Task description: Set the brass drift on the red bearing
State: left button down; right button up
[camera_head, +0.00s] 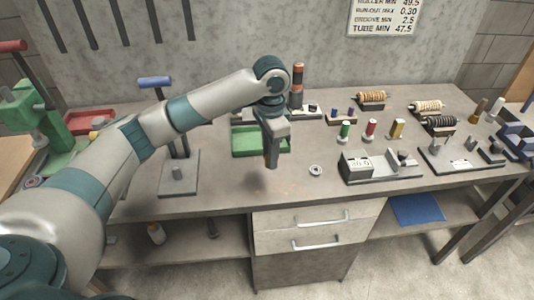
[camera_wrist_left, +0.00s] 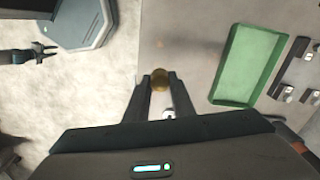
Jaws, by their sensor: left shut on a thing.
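My left gripper (camera_head: 270,163) is shut on the brass drift (camera_wrist_left: 160,77). The drift shows as a round brass end between the fingertips in the left wrist view. In the head view the gripper points down above the front of the bench, and only a small brownish bit of the drift shows. A pale ring (camera_head: 316,170), perhaps a bearing, lies flat on the bench to the right of the gripper. Another small ring (camera_head: 33,181) with a reddish middle lies by the green press at the left; I cannot tell which ring is the red bearing. My right gripper is out of view.
A green tray (camera_head: 237,145) lies behind the gripper. A stand with a blue handle (camera_head: 155,82) is to its left, beside the green press (camera_head: 38,125). Right of the ring are a grey gauge block (camera_head: 356,165) and several upright coloured pieces. Bare bench surrounds the ring.

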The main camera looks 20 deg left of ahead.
pick_arm(q)
jog(key=s+d+n+b, duration=0.3)
jog(key=s+n, duration=0.5)
jog(key=s, duration=0.7)
jog(key=shift+d+f+n, duration=0.3)
jog(key=shift+d+f, duration=0.1)
jog(key=shift+d, duration=0.15)
jog(key=shift+s, duration=0.1)
